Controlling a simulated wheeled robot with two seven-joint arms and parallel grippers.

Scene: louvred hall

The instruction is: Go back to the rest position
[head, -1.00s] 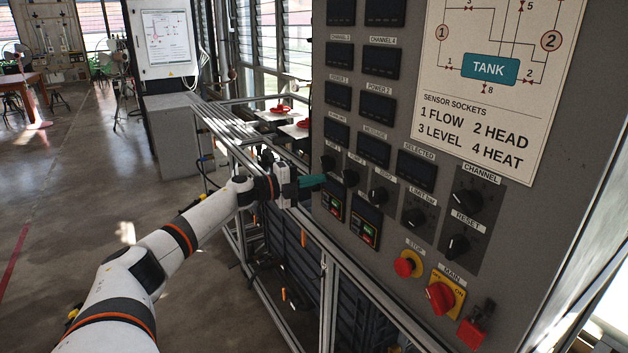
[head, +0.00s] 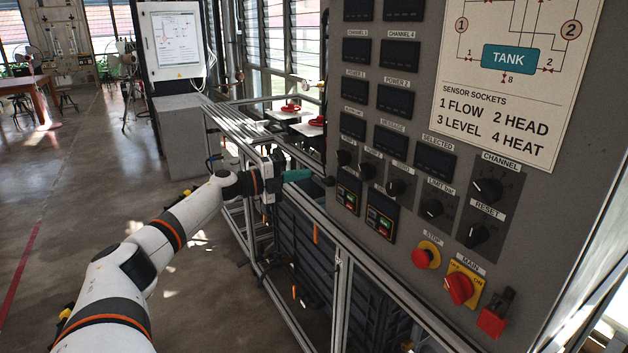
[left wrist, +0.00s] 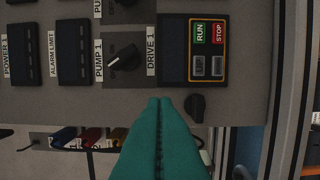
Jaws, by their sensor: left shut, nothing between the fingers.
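My left gripper (head: 296,175) is shut and empty, its teal fingers pressed together in front of the left edge of the grey control panel (head: 398,130). In the left wrist view the shut teal fingers (left wrist: 160,104) reach up toward the panel's lower edge. The PUMP 1 knob (left wrist: 124,54) and the DRIVE 1 keypad with RUN and STOP keys (left wrist: 207,50) show just beyond the fingertips. A small black knob (left wrist: 195,107) sits right of the tips. I cannot tell the exact gap to the panel. My right gripper does not show.
The panel carries a red STOP button (head: 426,254) and a red MAIN switch (head: 460,288). An aluminium frame (head: 336,240) runs below it. Red valve wheels (head: 291,107) stand behind. A white cabinet (head: 173,45) is further back. The floor at left (head: 70,220) is clear.

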